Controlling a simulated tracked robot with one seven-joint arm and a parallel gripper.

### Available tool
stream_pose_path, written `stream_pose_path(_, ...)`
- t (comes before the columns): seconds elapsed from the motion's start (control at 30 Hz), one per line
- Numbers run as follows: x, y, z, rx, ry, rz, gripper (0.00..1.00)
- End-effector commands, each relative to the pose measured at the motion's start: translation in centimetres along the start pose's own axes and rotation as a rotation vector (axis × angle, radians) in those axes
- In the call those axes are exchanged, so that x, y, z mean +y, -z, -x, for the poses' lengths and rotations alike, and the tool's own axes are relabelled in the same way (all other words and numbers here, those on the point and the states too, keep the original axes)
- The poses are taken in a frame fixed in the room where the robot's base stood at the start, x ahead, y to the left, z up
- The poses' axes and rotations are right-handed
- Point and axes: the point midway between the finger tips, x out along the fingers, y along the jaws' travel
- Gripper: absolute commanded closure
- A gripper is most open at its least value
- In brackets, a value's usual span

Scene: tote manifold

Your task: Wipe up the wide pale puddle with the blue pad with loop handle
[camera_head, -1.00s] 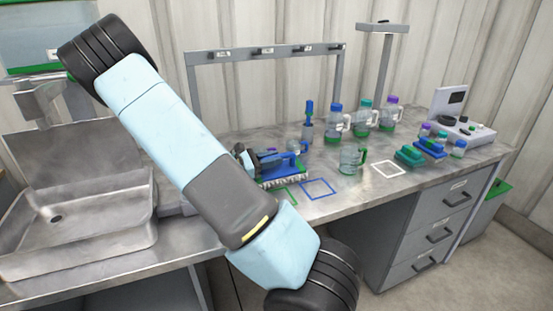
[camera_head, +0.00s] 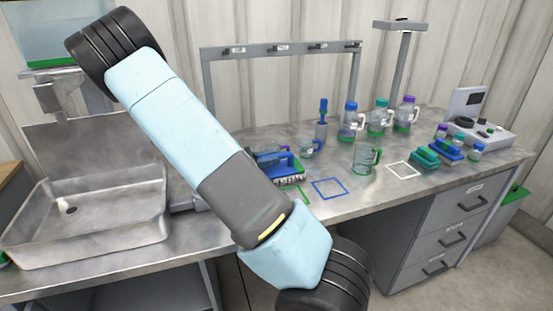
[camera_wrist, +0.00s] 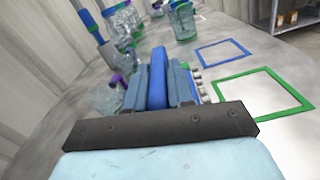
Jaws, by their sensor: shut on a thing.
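The blue pad (camera_head: 284,166) has a raised blue handle and a pale, tufted lower edge. It is at the counter's middle, beside the green outlined square (camera_head: 296,192), partly hidden by my arm. In the wrist view my gripper (camera_wrist: 158,82) is shut on its blue handle (camera_wrist: 157,72), with a grey-blue finger on each side. Pale tufts show along the pad's right side there. I cannot tell whether the pad touches the counter. I cannot make out the wide pale puddle on the mottled grey counter.
Capped bottles (camera_head: 379,117) stand behind. Teal (camera_head: 424,157) and blue (camera_head: 447,151) blocks are at right. The sink (camera_head: 88,221) is at left. The blue outlined square (camera_head: 329,188) is empty.

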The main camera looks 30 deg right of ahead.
Motion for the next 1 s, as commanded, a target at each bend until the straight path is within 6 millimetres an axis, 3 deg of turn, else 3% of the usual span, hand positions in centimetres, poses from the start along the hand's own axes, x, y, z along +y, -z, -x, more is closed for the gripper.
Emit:
stream_pose_path(0.03,-0.8,0.5,0.3,-0.004,-0.009,0.023,1.00)
stream_pose_path(0.23,-0.8,0.8,-0.2,-0.006,-0.008,0.025,1.00)
stream_pose_path(1.0,-0.7,0.9,-5.0,-0.004,0.006,0.018,1.00)
